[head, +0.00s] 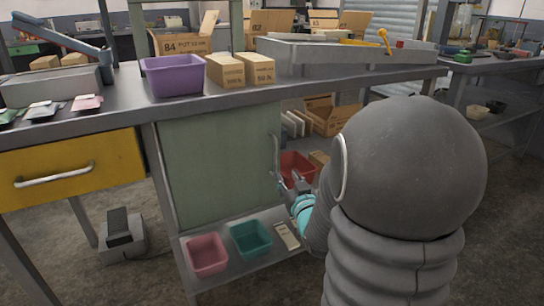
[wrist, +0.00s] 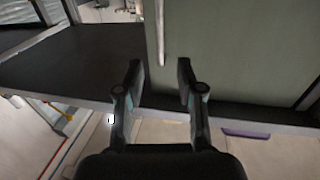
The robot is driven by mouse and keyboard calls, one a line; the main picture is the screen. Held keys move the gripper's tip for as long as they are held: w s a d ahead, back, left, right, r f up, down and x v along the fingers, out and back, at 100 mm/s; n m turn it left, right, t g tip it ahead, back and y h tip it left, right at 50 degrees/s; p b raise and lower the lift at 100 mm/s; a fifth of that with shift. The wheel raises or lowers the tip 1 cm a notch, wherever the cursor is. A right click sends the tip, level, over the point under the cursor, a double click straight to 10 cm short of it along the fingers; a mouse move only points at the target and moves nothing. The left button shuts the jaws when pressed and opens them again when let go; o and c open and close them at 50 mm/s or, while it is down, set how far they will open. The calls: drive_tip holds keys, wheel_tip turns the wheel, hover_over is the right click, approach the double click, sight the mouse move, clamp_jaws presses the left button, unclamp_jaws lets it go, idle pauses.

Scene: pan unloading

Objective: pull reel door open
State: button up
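The reel door is a flat green panel (head: 222,165) under the workbench, and it looks shut. Its pale upright bar handle (head: 277,157) is near the panel's right edge. My gripper (head: 289,183) is at the lower end of this handle, partly hidden by my arm. In the wrist view my gripper (wrist: 160,68) is open, with its two dark fingers apart. The handle (wrist: 161,32) lines up with the gap between the fingertips there, against the green door (wrist: 235,50). I cannot tell whether any finger touches it.
The dark benchtop (head: 130,88) above carries a purple bin (head: 173,77) and small boxes. A yellow drawer (head: 70,170) is left of the door. A pink bin (head: 207,255) and a teal bin (head: 250,239) stand on the low shelf below. An open shelf with a red bin (head: 297,165) lies right.

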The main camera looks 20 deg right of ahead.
sight(276, 158)
drive_tip(key=w, duration=0.4)
drive_tip(key=w+d+p, duration=0.1)
drive_tip(key=w, duration=0.3)
drive_tip(key=w+d+p, duration=0.1)
drive_tip(key=w, duration=0.3)
drive_tip(key=shift+w, duration=0.25)
clamp_jaws()
